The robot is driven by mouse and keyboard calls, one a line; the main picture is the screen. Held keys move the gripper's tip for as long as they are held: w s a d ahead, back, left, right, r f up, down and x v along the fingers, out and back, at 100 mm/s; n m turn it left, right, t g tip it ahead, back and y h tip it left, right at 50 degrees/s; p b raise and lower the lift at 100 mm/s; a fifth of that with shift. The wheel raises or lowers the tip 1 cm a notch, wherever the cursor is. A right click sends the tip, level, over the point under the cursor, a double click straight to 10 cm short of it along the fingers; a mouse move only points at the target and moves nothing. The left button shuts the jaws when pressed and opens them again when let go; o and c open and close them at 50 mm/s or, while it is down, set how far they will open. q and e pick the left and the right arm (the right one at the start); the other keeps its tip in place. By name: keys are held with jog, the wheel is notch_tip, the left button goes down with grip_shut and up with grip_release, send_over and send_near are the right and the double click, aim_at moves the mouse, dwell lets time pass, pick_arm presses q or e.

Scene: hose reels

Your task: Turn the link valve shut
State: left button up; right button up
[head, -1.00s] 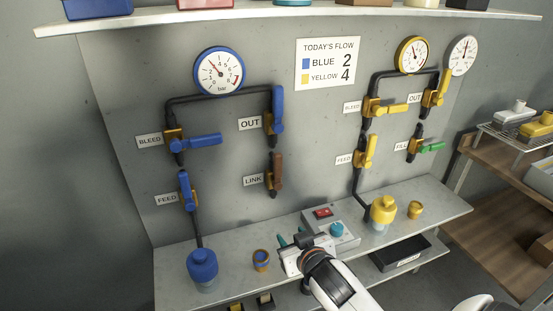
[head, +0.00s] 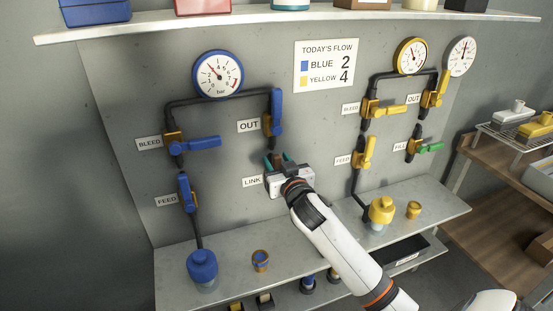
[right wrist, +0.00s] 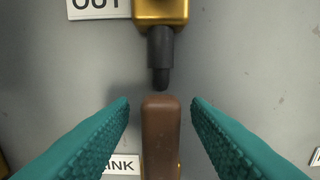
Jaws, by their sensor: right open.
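The link valve has a brown lever handle (right wrist: 160,135) that stands upright, in line with the black pipe stub above it in the right wrist view. In the head view only the top of the brown handle (head: 277,158) shows; my gripper hides the rest. The LINK label (head: 252,181) is just left of it. My right gripper (head: 279,160) is open at the link valve. In the right wrist view its two teal fingers (right wrist: 160,130) are on either side of the handle, with a gap on each side. My left gripper is not in view.
The OUT valve's blue lever (head: 277,108) is just above, with its gold body (right wrist: 160,8) above the handle. The BLEED lever (head: 204,143) and FEED lever (head: 188,195) are to the left. A yellow FEED valve (head: 366,153) is to the right. The lower shelf holds a blue bottle (head: 202,265).

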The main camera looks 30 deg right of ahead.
jog(key=shift+w+d, duration=0.1)
jog(key=shift+w, duration=0.35)
grip_shut()
